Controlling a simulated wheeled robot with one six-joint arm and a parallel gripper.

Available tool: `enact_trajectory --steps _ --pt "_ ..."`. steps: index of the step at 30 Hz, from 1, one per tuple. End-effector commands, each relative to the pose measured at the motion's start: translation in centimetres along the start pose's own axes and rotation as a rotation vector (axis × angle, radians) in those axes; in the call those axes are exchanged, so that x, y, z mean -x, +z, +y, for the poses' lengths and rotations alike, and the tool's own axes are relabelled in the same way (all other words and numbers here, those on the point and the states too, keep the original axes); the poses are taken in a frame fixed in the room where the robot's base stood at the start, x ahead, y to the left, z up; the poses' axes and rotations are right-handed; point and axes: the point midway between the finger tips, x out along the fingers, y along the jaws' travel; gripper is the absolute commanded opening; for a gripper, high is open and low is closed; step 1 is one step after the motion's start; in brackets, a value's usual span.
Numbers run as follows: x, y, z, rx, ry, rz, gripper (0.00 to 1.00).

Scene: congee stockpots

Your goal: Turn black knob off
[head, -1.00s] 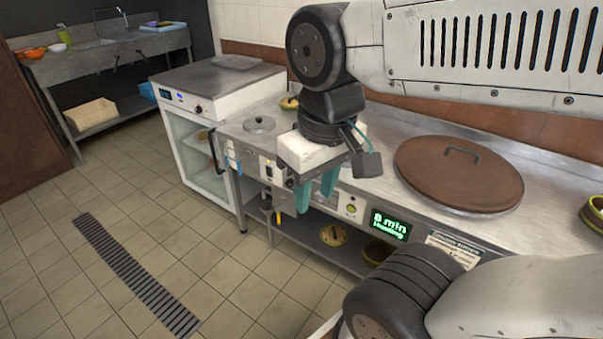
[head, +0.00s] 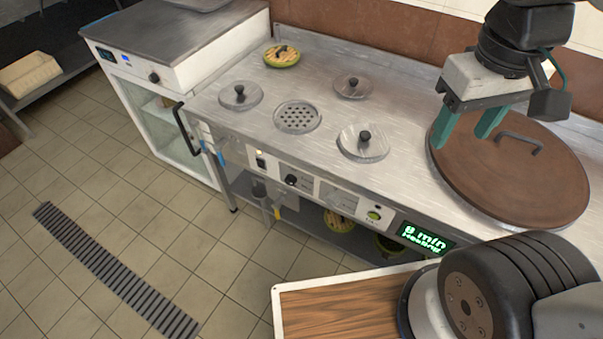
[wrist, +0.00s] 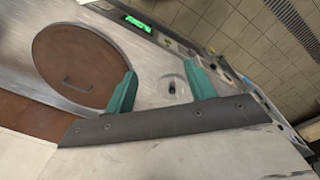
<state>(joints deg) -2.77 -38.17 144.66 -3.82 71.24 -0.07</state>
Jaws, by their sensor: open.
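My gripper (head: 465,137) is open and empty. In the head view its teal fingers appear in front of the left part of a big brown lid, to the right of the knob and apart from it. In the wrist view the open fingers (wrist: 160,75) point over the countertop, with a small clear lid (wrist: 174,88) appearing between them. I cannot make out the black knob clearly there.
The brown lid (head: 512,172) and several small lids cover the counter, around a perforated drain (head: 298,117). A handle bar (head: 184,128) sticks out at the counter's left end. A wooden board (head: 345,310) is at the bottom. The tiled floor at left is open.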

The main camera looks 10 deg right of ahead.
Motion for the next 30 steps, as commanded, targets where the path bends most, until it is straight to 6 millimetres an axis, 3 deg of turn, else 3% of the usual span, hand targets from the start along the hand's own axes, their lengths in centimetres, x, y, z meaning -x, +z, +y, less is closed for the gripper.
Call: enact_trajectory --steps 8,14,23,30 --pt "-2.5 -6.5 0.1 0.277 0.225 -0.254 0.55" --pt "-5.6 -11.9 -1.7 0.504 0.421 -0.406 0.55" --pt "-12.9 -19.3 -7.8 0.865 0.75 -0.577 0.55" --pt "-21.1 -23.0 -14.8 1.164 1.036 -0.659 0.55"
